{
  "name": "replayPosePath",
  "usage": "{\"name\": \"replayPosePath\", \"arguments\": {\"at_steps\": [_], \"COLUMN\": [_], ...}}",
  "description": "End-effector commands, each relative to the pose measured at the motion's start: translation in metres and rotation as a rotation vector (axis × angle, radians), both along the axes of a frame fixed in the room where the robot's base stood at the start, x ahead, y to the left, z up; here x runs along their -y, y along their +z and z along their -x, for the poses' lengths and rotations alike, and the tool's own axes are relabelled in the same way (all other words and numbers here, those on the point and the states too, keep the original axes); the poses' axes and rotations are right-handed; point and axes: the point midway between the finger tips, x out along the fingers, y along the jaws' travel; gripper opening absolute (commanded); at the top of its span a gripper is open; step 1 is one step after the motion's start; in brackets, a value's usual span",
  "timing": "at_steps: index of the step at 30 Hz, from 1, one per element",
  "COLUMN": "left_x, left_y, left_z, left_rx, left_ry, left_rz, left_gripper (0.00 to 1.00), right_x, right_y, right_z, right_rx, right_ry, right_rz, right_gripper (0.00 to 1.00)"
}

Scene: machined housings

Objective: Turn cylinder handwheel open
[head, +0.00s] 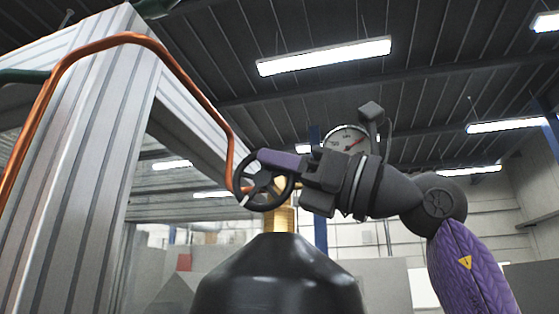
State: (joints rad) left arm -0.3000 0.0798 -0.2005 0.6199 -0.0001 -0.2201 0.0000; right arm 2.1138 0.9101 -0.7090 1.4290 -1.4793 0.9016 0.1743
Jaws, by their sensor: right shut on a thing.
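A dark cylinder (275,275) with a rounded shoulder stands upright at the bottom middle of the head view. A brass valve (284,219) rises from its top. A black spoked handwheel (244,184) sits on the valve and faces me at a slant. My right gripper (272,160) comes in from the right and is shut on the handwheel's upper rim. Its body hides part of the valve. A round pressure gauge (345,139) with a white face and a red needle shows behind my right wrist. My left gripper is not in view.
A copper pipe (192,88) bends down from the upper left towards the valve. A grey metal profile post (88,150) and beam stand at the left. Grey partitions and a red item (184,262) show in the background. The space above the wheel is open.

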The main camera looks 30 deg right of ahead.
Motion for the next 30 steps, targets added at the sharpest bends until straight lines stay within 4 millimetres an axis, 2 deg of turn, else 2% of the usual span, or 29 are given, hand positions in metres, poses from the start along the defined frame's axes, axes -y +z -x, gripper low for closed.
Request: {"name": "replayPosePath", "arguments": {"at_steps": [7,11,24,30], "left_x": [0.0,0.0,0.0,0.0], "left_y": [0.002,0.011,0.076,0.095], "left_z": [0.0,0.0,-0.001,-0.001], "left_rx": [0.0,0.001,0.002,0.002], "left_ry": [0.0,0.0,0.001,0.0], "left_rz": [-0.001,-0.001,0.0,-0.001], "left_gripper": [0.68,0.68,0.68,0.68], "right_x": [0.0,0.0,-0.004,-0.006], "right_y": [0.001,0.004,0.013,0.013], "right_z": [0.0,0.0,-0.005,-0.007], "right_rx": [-0.003,-0.027,-0.238,-0.317], "right_ry": [0.0,0.0,0.0,0.0], "right_rz": [0.003,0.023,0.202,0.271], "right_gripper": [0.0,0.0,0.0,0.0]}}
